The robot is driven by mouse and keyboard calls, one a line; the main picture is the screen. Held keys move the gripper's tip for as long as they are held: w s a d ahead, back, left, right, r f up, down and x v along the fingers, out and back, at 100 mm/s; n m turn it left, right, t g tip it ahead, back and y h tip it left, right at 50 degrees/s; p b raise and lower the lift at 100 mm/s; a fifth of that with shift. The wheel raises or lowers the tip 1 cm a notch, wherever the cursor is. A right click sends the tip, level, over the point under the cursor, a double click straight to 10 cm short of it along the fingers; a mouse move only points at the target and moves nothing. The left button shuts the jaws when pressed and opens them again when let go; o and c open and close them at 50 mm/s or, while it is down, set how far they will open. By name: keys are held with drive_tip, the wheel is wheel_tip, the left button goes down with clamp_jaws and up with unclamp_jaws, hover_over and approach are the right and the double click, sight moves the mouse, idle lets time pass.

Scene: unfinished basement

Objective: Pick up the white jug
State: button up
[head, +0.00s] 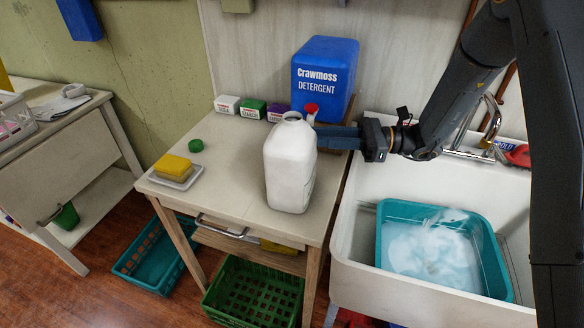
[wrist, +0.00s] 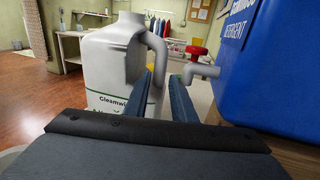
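The white jug (head: 289,170) stands upright and uncapped on the small wooden table. In the wrist view the jug (wrist: 112,75) shows its "Gleamwi..." label, with its handle on the right side. My gripper (head: 325,136) reaches in level from the right at the jug's upper part. In the wrist view my gripper's blue fingers (wrist: 162,85) are apart, with the lower handle between or just beyond their tips. I see a gap between the fingers and cannot make out firm contact on the handle.
A blue detergent container (head: 325,75) with a red tap (wrist: 197,51) stands close behind my gripper. Small boxes (head: 252,108), a green cap (head: 195,146) and a yellow sponge (head: 172,165) share the table. The sink (head: 355,245) holds a teal basin (head: 395,208) of suds.

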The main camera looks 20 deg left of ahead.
drive_tip(key=a+p, duration=0.1)
drive_tip(key=s+a+p, duration=0.1)
drive_tip(key=a, duration=0.1)
drive_tip(key=a+p, duration=0.1)
drive_tip(key=a, duration=0.1)
drive_tip(key=shift+s+a+r, duration=0.1)
drive_tip(key=shift+s+r, duration=0.05)
drive_tip(key=shift+r, duration=0.15)
drive_tip(key=shift+a+f, duration=0.1)
drive_tip(key=shift+a, duration=0.4)
drive_tip(key=shift+c, duration=0.3)
clamp_jaws()
